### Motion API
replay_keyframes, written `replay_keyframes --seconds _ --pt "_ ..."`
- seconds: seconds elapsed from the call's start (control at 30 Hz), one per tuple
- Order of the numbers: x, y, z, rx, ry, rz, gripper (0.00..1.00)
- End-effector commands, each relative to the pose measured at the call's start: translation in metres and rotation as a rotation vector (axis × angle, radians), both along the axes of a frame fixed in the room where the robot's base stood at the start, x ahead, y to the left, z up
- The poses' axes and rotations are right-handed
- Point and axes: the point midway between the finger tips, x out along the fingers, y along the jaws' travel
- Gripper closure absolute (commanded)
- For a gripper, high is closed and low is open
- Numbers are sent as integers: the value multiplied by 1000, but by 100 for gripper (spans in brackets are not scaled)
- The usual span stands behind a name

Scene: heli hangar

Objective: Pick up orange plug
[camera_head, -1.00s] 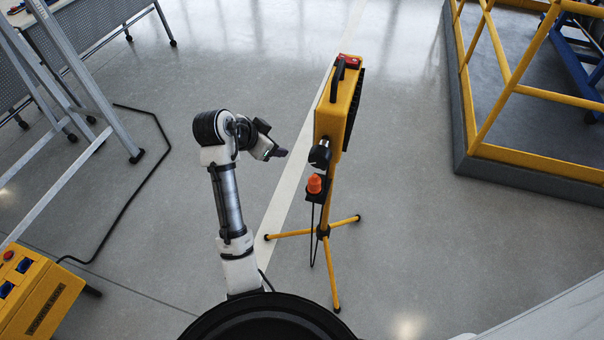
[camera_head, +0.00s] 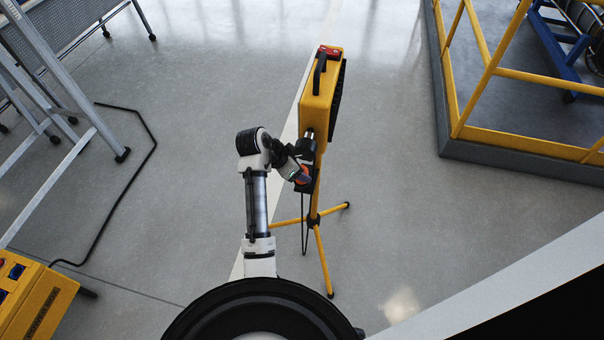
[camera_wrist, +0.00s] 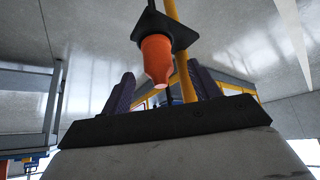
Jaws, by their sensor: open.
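The orange plug (camera_wrist: 156,58) sits on a dark square holder (camera_wrist: 165,30) fixed to the yellow stand's pole. In the wrist view it hangs between and beyond the two dark fingers of my gripper (camera_wrist: 158,90), which is open. In the head view my gripper (camera_head: 301,174) is at the plug's holder, and only a small orange patch of the plug (camera_head: 303,174) shows past it. Whether a finger touches the plug cannot be told.
The yellow tripod lamp (camera_head: 317,100) stands just above and right of my gripper. A yellow power box (camera_head: 35,305) is at lower left, with a black cable (camera_head: 128,190) on the floor. A ladder (camera_head: 75,110) stands left; a yellow-railed platform (camera_head: 520,150) is right.

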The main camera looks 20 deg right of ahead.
Motion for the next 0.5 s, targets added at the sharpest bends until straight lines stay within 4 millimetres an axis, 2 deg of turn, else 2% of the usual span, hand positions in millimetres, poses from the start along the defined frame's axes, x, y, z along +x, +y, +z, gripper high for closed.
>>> replay_keyframes --seconds 0.2,0.47,0.5 --pt "1 -14 -23 2 2 0 39" --pt "2 -16 -27 1 -1 1 39" --pt "2 -16 -27 1 -1 1 41"
